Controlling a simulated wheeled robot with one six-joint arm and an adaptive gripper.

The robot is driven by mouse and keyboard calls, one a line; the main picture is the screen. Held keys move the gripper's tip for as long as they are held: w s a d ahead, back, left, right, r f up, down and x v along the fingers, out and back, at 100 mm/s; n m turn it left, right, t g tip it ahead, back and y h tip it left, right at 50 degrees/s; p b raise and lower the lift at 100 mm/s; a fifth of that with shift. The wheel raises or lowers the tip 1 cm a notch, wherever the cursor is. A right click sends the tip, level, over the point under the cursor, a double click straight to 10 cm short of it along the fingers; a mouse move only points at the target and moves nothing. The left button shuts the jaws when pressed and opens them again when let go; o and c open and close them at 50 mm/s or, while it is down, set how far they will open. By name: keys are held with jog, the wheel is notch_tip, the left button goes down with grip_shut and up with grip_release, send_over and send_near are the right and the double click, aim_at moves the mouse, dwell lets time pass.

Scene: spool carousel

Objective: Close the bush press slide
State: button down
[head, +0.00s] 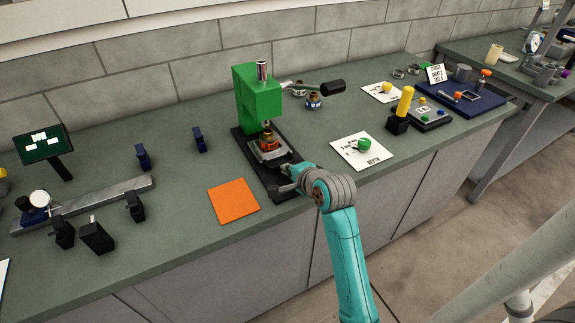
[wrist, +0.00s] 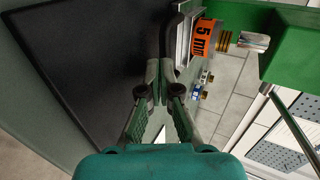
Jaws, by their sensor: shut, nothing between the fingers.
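The green bush press (head: 258,95) stands on a black base (head: 243,139) on the bench. Its metal slide (head: 268,153) carries a brass-coloured bush (head: 268,140) beneath the ram. In the wrist view the slide (wrist: 184,42) bears an orange "5 mm" label (wrist: 203,36), with the green press (wrist: 290,60) to the right. My gripper (head: 288,184) is at the near end of the base, in front of the slide. In the wrist view my gripper (wrist: 160,68) is shut and empty, its fingertips close to the slide's dark front part. I cannot tell whether they touch it.
The press's lever with a black grip (head: 333,87) reaches out to the right. An orange mat (head: 233,201) lies left of the base. A white card with a green knob (head: 364,145) lies to the right. Black blocks and a metal rail (head: 95,203) are at the left.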

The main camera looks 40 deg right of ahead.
aim_at(276, 160)
jog(key=shift+w, duration=0.2)
jog(key=shift+w+d, duration=0.1)
jog(key=shift+w+d, duration=0.2)
jog(key=shift+w, duration=0.45)
jog(key=shift+w+d, duration=0.15)
jog(key=shift+w, duration=0.45)
